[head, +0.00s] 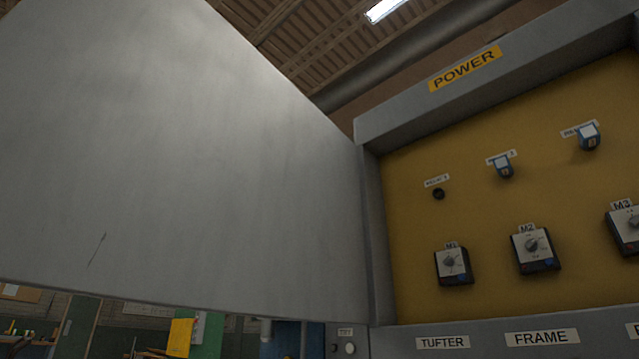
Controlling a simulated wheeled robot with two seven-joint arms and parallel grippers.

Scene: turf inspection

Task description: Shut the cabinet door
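The cabinet (375,240) stands at the right, with a grey frame and a yellow back panel (410,240). A "POWER" label (465,68) is on its top edge. The large grey cabinet door (190,160) stands open and fills the left half of the head view, meeting the cabinet at its left side. The door's lower edge shows near the bottom left. Neither of my grippers shows in the head view.
Inside the cabinet are dial units M1 (453,265), M2 (535,248) and M3 (627,225), with blue relays (504,168) above. Below are "TUFTER" (443,342) and "FRAME" (541,337) labels.

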